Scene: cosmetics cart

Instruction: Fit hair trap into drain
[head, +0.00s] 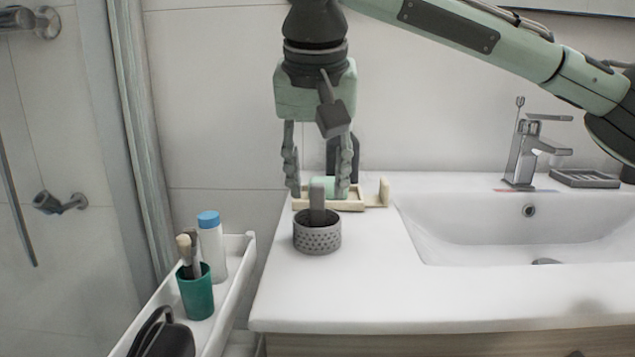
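The hair trap (317,239) is a grey perforated cup with an upright stem. It stands upright on the white counter left of the basin. My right gripper (319,192) points down with its two fingers apart. In the picture the stem shows between the fingertips, with clear gaps on both sides; I cannot tell whether it is between them in depth or in front. The drain (545,261) is a dark opening at the bottom of the white basin (480,238), partly hidden by the basin's near edge. My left gripper is not in view.
A cream tray (377,197) with a pale green block sits behind the hair trap. The faucet (523,150) and a grey soap dish (584,179) stand behind the basin. A white cart (235,262) at left holds a green cup (196,293) and a blue-capped bottle (212,248).

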